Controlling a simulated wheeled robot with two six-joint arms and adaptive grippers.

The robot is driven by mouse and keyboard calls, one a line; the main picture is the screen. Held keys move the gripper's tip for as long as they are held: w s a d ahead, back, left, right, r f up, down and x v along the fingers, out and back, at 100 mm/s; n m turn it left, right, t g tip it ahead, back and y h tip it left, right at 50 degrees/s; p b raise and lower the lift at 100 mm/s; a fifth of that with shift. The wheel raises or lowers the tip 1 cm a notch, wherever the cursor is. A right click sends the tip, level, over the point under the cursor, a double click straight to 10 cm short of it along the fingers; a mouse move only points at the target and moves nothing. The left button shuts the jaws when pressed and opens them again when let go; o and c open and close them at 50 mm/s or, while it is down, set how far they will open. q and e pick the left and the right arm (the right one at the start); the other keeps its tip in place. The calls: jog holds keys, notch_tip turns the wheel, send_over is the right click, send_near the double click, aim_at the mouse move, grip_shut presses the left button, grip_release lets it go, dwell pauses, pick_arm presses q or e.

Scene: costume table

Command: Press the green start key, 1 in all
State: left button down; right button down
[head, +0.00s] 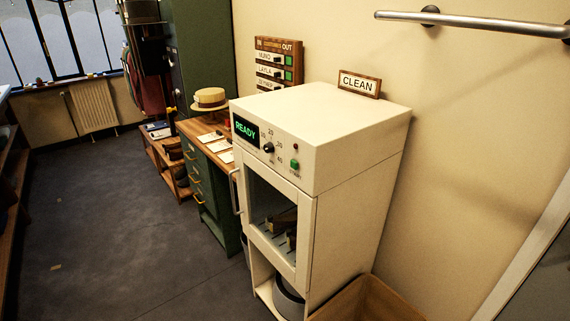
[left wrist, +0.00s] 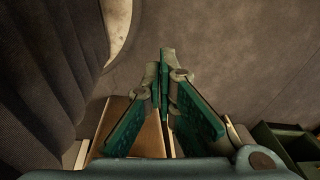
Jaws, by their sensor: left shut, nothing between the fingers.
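The display (head: 245,128) reads READY in green. My left gripper (left wrist: 166,62) shows only in the left wrist view, with its fingers shut and empty. The start key is not visible there, so the distance between them cannot be told. My right gripper is in neither view.
The cabinet's glass door (head: 275,222) is closed, with dark items behind it. A CLEAN sign (head: 360,85) stands on top. A cardboard box (head: 368,300) is at lower right. A green desk (head: 208,180) with a straw hat (head: 209,99) stands left. The floor (head: 110,230) is open.

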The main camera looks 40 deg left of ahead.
pick_arm(q)
jog(key=w+a+r+n+t+y+p, duration=0.1)
jog(key=w+a+r+n+t, duration=0.25)
jog(key=w+r, duration=0.55)
jog(key=w+a+r+n+t+p, duration=0.1)
jog(key=w+a+r+n+t, duration=0.3)
jog(key=w, duration=0.9)
jog(key=w+a+r+n+t+y, duration=0.1)
jog(key=w+a+r+n+t, duration=0.25)
jog(key=w+r, duration=0.55)
jog(key=w+a+r+n+t+y, duration=0.1)
jog(key=w+a+r+n+t, duration=0.1)
jog(key=r, duration=1)
jog(key=w+a+r+n+t+y+p, duration=0.1)
jog(key=w+r+n+t, duration=0.4)
jog(key=r, duration=0.7)
jog(key=w+a+r+n+t+y+p, duration=0.1)
jog(key=w+a+r+n+t+y, duration=0.1)
jog(key=r, duration=1)
jog(key=w+a+n+t, duration=0.1)
jog(key=w+n+t, duration=0.1)
jog(key=w+n, duration=0.1)
jog(key=shift+w+a+r+y, duration=0.25)
jog(key=shift+w+a+y, duration=0.15)
jog(key=shift+w, duration=0.2)
